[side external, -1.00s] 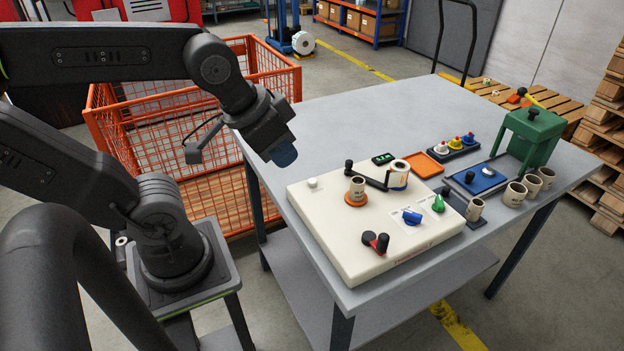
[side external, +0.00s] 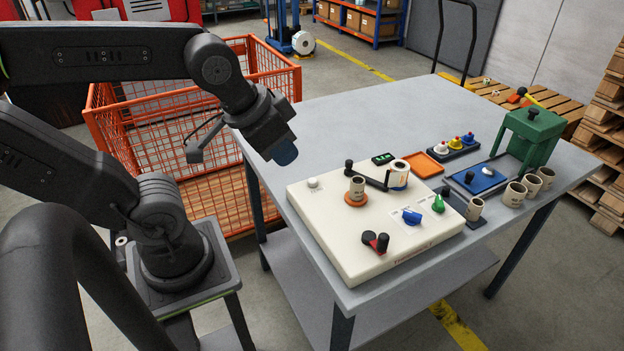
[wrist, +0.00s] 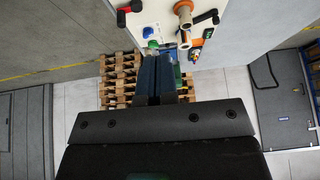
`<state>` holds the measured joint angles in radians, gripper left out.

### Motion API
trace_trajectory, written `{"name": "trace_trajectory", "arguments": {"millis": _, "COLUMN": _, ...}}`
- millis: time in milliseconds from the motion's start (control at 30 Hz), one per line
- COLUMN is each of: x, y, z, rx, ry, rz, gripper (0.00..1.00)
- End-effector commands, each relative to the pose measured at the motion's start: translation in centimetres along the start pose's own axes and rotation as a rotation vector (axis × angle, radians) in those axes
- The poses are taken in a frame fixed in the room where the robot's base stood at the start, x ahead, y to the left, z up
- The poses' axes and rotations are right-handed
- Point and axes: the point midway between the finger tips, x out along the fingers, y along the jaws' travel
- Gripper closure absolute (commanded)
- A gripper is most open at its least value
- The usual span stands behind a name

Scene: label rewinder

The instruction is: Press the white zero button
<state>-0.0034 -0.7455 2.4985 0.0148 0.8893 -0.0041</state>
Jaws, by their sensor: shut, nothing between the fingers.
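A small round white button (side external: 313,183) stands on the far left corner of the cream rewinder (side external: 335,235) in the side view; any marking on it is too small to read. My gripper (side external: 286,156) is above the table's left edge, higher than the button and apart from it. In the wrist view my gripper's dark blue fingers (wrist: 158,75) are together with nothing between them. Part of the rewinder (wrist: 165,22) shows at the top of that view; I cannot make out the white button there.
An orange wire cage (side external: 205,130) is left of the table.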

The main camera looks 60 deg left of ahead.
Motion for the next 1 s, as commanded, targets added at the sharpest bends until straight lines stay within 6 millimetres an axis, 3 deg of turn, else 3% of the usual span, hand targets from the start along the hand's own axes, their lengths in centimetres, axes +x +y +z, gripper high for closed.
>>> {"name": "trace_trajectory", "arguments": {"millis": 133, "x": 1.0, "y": -2.1, "z": -1.6, "rx": 0.017, "ry": 0.056, "rz": -0.094, "gripper": 1.0}}
{"name": "trace_trajectory", "arguments": {"millis": 267, "x": 2.3, "y": -5.4, "z": -4.3, "rx": 0.072, "ry": 0.155, "rz": -0.238, "gripper": 1.0}}
{"name": "trace_trajectory", "arguments": {"millis": 400, "x": 3.5, "y": -8.9, "z": -7.6, "rx": 0.188, "ry": 0.276, "rz": -0.372, "gripper": 1.0}}
{"name": "trace_trajectory", "arguments": {"millis": 633, "x": 5.6, "y": -12.4, "z": -11.6, "rx": 0.452, "ry": 0.431, "rz": -0.449, "gripper": 1.0}}
{"name": "trace_trajectory", "arguments": {"millis": 833, "x": 8.4, "y": -13.7, "z": -12.8, "rx": 0.713, "ry": 0.495, "rz": -0.362, "gripper": 1.0}}
{"name": "trace_trajectory", "arguments": {"millis": 1000, "x": 11.2, "y": -14.0, "z": -11.4, "rx": 0.909, "ry": 0.488, "rz": -0.191, "gripper": 1.0}}
